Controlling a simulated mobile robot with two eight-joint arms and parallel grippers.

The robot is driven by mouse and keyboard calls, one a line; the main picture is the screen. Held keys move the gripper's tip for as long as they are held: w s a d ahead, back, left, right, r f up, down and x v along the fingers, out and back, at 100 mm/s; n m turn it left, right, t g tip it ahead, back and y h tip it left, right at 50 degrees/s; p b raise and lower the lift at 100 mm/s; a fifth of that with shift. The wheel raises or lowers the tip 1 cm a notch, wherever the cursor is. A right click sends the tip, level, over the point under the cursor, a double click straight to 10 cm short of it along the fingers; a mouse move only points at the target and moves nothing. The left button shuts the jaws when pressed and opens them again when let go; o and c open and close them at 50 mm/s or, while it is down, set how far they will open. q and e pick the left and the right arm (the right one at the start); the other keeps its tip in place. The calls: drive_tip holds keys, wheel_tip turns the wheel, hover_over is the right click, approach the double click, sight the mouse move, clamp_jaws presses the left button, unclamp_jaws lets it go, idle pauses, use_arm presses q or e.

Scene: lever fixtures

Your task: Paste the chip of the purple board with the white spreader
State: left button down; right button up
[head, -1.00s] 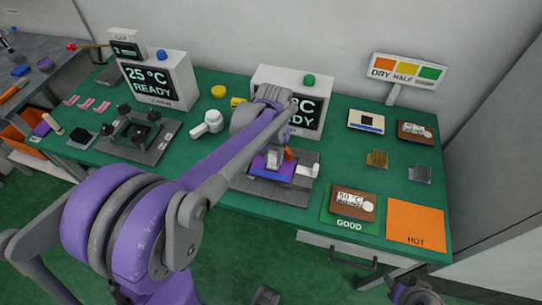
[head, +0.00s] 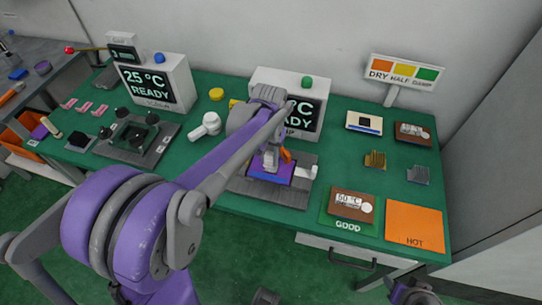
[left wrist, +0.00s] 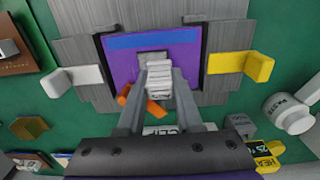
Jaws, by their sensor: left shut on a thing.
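The purple board (head: 284,176) lies on a grey fixture plate (head: 245,188) at the middle of the bench, and it fills the centre of the left wrist view (left wrist: 125,68). Its grey chip (left wrist: 150,58) shows only partly, just beyond the spreader. My left gripper (left wrist: 159,82) is shut on the white spreader (left wrist: 158,75), which is over the board at the chip's near edge. I cannot tell whether it touches the chip. In the head view the left gripper (head: 270,158) is partly hidden by my arm.
A white clamp (left wrist: 72,80) and a yellow clamp (left wrist: 242,66) flank the board. An orange piece (left wrist: 154,108) is close to the left fingers. A white paste jar (head: 207,124) stands left of the fixture. The display box (head: 295,85) stands behind. Bench is clear in front of the jar.

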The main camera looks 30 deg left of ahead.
use_arm(q)
drive_tip(key=shift+s+d, duration=0.2)
drive_tip(key=shift+d, duration=0.8)
drive_tip(key=shift+s+a+f, duration=0.1)
drive_tip(key=shift+s+a, duration=0.15)
drive_tip(key=shift+a, duration=0.7)
drive_tip(key=shift+w+d, duration=0.3)
drive_tip(key=shift+w, duration=0.1)
drive_tip(key=shift+r+p, duration=1.95)
drive_tip(key=shift+r, duration=1.25)
drive_tip(key=shift+r+p, duration=0.8)
drive_tip(key=shift+r, duration=0.65)
use_arm(e)
wheel_tip(320, 180, up, 7)
drive_tip(key=w, duration=0.2)
drive_tip(key=shift+f, duration=0.2)
use_arm(q)
drive_tip(key=shift+f, duration=0.1)
